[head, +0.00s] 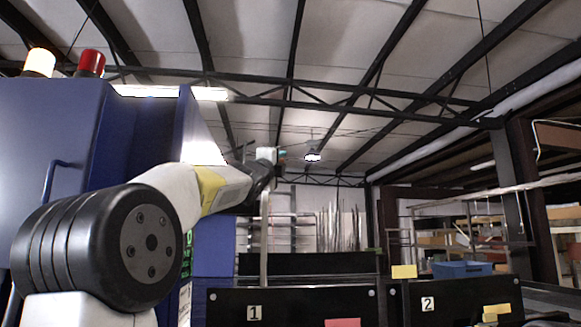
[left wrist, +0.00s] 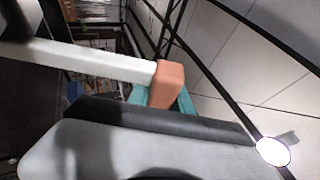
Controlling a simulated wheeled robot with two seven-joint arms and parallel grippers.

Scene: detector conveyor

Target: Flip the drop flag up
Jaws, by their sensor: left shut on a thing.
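The drop flag shows in the left wrist view as a pale bar coming in from the left, with an orange block (left wrist: 168,85) at its end. My left gripper (left wrist: 160,98) has its teal fingers around the orange block and is shut on it. In the head view my left arm reaches forward past the blue cabinet, and the small left gripper (head: 281,155) is raised beyond the numbered panels. A thin pale upright post (head: 264,240) stands below it; I cannot tell how it joins the flag. My right gripper is not in view.
A large blue cabinet (head: 50,130) with amber and red lamps stands close on the left. Dark panels marked 1 (head: 290,308) and 2 (head: 462,303) cross the front. A blue bin (head: 462,269) and racks are at the right. Open air surrounds the raised gripper.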

